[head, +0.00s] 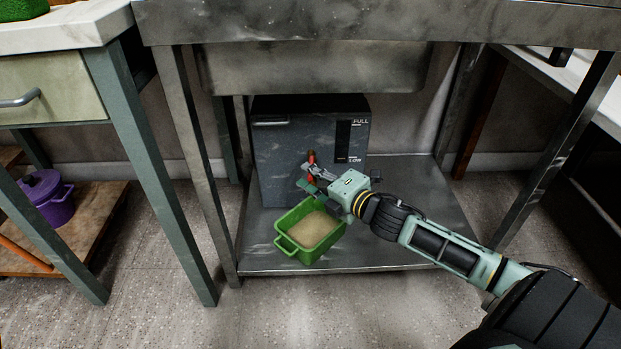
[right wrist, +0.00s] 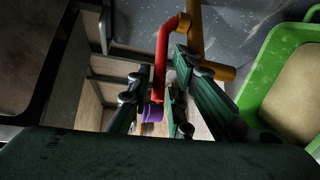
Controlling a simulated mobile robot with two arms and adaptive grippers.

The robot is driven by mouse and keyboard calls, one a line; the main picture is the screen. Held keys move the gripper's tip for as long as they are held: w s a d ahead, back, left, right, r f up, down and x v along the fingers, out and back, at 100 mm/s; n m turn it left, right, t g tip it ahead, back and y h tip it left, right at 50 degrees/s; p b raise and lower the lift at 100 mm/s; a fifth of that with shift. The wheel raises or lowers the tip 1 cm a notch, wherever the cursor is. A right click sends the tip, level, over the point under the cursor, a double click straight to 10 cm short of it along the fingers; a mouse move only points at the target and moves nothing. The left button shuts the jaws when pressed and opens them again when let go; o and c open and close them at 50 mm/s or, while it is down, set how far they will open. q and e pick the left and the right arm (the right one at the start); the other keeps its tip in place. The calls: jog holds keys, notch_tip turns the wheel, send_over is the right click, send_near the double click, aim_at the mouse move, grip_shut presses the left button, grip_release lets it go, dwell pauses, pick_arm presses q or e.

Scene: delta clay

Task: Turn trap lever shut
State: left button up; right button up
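The trap lever (head: 311,158) is a small red handle on the front of a dark grey box (head: 285,170) under the sink. In the right wrist view the red lever (right wrist: 162,55) hangs bent from a brass pipe (right wrist: 194,38). My right gripper (head: 306,178) is at the box's front, by the lever. In the right wrist view the gripper's fingers (right wrist: 158,95) stand apart, with the lever's lower end between them. I see gaps on both sides; firm contact does not show. My left gripper is out of view.
A green tub (head: 283,244) of sand-coloured material stands just below my right gripper on the metal lower shelf (head: 395,245). The sink bench's legs (head: 190,150) stand at both sides. A purple pot (head: 47,197) sits on a low wooden shelf at left.

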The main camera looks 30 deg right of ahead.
jog(key=shift+w, duration=0.45)
jog(key=shift+c, duration=0.6)
grip_shut()
